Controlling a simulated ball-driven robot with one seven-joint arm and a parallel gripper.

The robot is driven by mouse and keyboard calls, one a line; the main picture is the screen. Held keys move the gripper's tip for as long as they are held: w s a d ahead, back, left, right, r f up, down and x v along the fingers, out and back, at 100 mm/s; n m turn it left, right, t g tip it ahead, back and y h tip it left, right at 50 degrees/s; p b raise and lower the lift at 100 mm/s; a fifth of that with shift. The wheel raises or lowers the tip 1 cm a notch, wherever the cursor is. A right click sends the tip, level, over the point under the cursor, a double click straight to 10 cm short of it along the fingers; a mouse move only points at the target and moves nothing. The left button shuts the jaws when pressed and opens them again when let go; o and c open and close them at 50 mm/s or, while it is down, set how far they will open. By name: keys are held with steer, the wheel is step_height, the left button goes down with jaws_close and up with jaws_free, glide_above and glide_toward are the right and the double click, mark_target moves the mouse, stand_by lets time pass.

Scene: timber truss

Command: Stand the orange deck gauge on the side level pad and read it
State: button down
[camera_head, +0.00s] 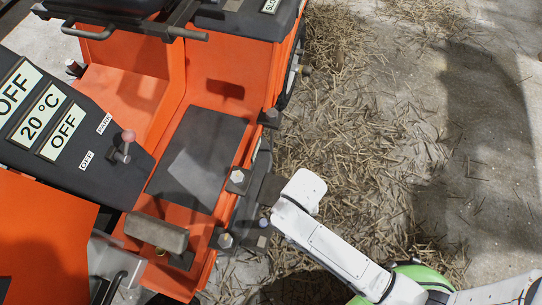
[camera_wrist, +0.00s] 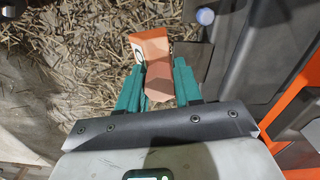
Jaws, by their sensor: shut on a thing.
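The orange deck gauge (camera_wrist: 156,78) is between the teal fingers of my gripper (camera_wrist: 159,68) in the wrist view. A white dial face shows at its left edge, seen too slantwise to read. My gripper is shut on the gauge. A dark flat plate (camera_wrist: 193,62), which may be the side level pad, lies just right of the gauge, partly behind a finger. I cannot tell whether the gauge touches it. In the head view, my white arm reaches the right side of the orange machine (camera_head: 205,75). The gripper and gauge cannot be made out there.
The machine has a black panel with signs "OFF" and "20 °C" (camera_head: 41,112), a small lever (camera_head: 123,147) and a dark deck plate (camera_head: 200,150) with bolts beside it. A pale round cap (camera_wrist: 205,16) is near the plate. Straw (camera_head: 350,120) covers the floor right of the machine.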

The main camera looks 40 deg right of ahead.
steer(key=w+d+f+b, duration=0.2)
steer(key=w+f+b, duration=0.7)
steer(key=w+f, duration=0.4)
steer(key=shift+w, duration=0.4)
steer(key=shift+f+b, duration=0.25)
steer(key=shift+b, duration=0.1)
steer(key=shift+f, duration=0.35)
steer(key=c, duration=0.8)
jaws_free()
steer(key=shift+o, duration=0.2)
